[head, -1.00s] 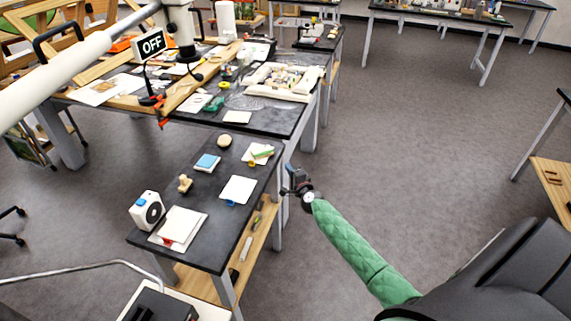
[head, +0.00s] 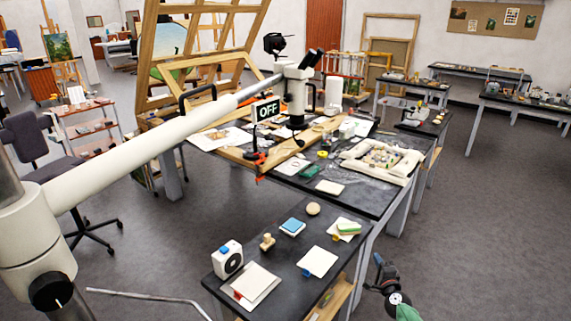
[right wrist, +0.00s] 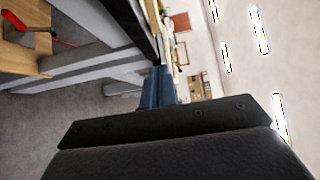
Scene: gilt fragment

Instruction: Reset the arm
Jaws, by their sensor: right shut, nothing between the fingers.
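My right gripper (head: 380,270) is low in the head view, to the right of the small dark table's right edge. It is shut and empty, with its dark blue fingers together. In the right wrist view the fingers (right wrist: 157,88) show end-on past the dark gripper body, and table legs and a dark table edge lie beyond them. My left gripper is not in view.
Open floor (head: 490,220) lies to the right.

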